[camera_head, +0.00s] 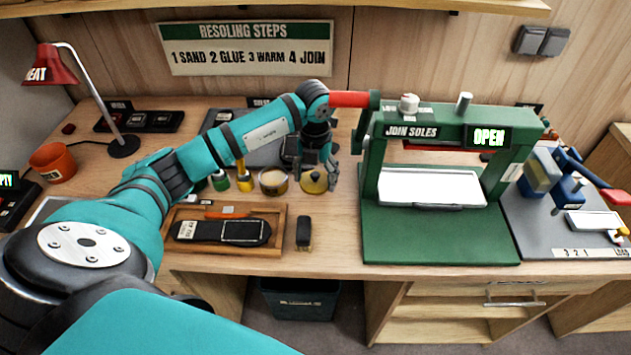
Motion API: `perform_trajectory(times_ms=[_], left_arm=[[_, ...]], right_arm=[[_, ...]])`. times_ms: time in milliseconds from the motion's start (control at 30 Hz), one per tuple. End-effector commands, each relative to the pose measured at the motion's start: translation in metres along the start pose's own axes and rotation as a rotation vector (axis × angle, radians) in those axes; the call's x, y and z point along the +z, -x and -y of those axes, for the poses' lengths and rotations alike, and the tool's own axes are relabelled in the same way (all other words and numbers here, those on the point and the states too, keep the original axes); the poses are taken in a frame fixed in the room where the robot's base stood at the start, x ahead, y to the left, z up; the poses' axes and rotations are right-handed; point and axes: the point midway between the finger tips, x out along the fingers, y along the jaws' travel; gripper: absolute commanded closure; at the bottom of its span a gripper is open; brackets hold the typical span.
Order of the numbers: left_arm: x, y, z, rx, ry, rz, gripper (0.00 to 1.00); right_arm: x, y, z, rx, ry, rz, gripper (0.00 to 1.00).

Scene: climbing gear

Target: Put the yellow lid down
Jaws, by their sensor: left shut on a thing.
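The round yellow lid (314,186) with a small knob is at the middle of the workbench, just right of an open jar (272,187) with pale contents. My left gripper (316,176) reaches in from the left and points down over the lid. It is shut on the lid, with its fingers at the knob. The lid looks level and very low over the bench; I cannot tell whether it touches the wood. My right gripper is not in view.
The green press (440,240) marked OPEN stands close on the right. A wooden tray (277,243) with a dark sole lies in front, beside a small dark brush (304,233). Green and yellow bottles (244,180) stand left of the jar. Bare wood lies between brush and press.

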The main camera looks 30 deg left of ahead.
Motion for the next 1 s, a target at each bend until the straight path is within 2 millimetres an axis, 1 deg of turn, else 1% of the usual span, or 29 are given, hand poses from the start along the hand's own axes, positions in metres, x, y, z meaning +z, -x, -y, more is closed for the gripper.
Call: perform_trajectory(times_ms=[67,200,300,433,567,600,733,767,1000], left_arm=[[-0.002,-0.01,0.0,0.001,-0.001,-0.005,0.52],[-0.001,-0.029,0.0,0.001,0.0,-0.004,0.52],[0.0,-0.031,0.0,0.001,-0.001,-0.001,0.52],[0.0,-0.031,0.0,0.001,-0.001,-0.001,0.52],[0.0,-0.035,0.0,0.001,-0.001,-0.001,0.52],[0.0,-0.034,0.0,0.001,-0.001,-0.001,0.27],[-0.001,-0.034,0.0,0.001,-0.001,-0.001,0.1],[-0.001,-0.034,0.0,0.001,-0.001,-0.001,0.07],[-0.001,-0.033,0.0,0.001,-0.001,-0.001,0.07]], right_arm=[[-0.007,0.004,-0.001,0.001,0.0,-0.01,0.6],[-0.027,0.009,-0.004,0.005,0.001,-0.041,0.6],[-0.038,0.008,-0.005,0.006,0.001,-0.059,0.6],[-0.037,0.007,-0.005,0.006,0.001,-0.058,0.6],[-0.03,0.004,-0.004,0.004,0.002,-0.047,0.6],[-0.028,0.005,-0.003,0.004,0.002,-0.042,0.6],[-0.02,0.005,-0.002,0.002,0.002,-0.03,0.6],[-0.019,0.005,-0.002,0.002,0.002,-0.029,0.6],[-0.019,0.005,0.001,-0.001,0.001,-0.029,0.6]])
